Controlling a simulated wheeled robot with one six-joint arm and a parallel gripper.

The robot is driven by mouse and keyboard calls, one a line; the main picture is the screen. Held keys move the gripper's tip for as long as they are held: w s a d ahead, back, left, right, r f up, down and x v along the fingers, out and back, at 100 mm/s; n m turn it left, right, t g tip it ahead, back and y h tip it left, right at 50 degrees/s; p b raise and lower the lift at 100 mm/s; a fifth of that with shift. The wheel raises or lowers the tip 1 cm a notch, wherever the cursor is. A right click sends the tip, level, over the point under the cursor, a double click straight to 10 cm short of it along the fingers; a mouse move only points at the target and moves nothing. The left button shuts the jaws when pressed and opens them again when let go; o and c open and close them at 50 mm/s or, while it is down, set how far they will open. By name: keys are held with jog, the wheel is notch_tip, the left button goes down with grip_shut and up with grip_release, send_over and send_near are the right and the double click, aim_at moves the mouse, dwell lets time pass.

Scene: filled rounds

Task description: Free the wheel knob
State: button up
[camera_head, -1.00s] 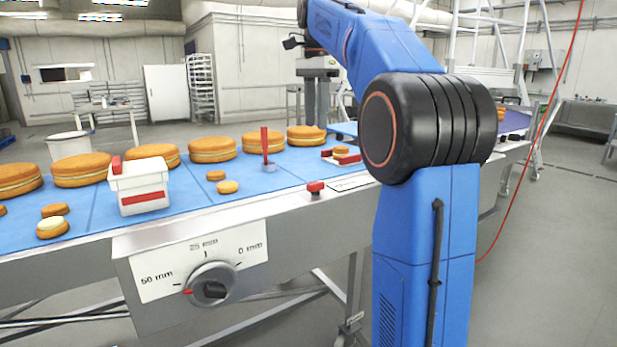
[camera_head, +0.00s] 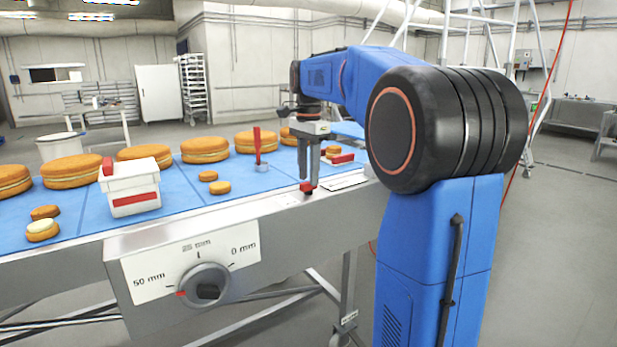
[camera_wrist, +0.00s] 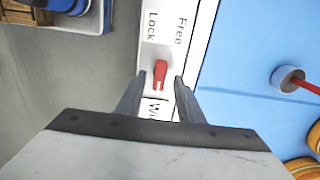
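A small red knob (camera_wrist: 160,72) sits on a white label plate (camera_wrist: 150,52) reading "Free" and "Lock"; a further word starting "W" is partly hidden. I cannot tell which word the knob points to. In the head view the red knob (camera_head: 307,187) is on the conveyor's near edge, right at my fingertips. My gripper (camera_head: 310,180) points down over it. In the wrist view my gripper (camera_wrist: 154,84) is open, one finger on each side of the knob, with gaps visible. A grey dial (camera_head: 206,286) on the conveyor's front is marked 50, 25 and 0 mm, its red pointer towards 50 mm.
The blue belt (camera_head: 230,190) carries several round cakes (camera_head: 205,150) and small biscuits. A white tub (camera_head: 133,192) with a red stripe stands at left. A red upright handle (camera_head: 257,145) in a grey collar (camera_wrist: 290,80) rises from the belt near my gripper.

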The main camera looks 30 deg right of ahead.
jog(key=shift+f, duration=0.65)
jog(key=shift+c, duration=0.6)
grip_shut()
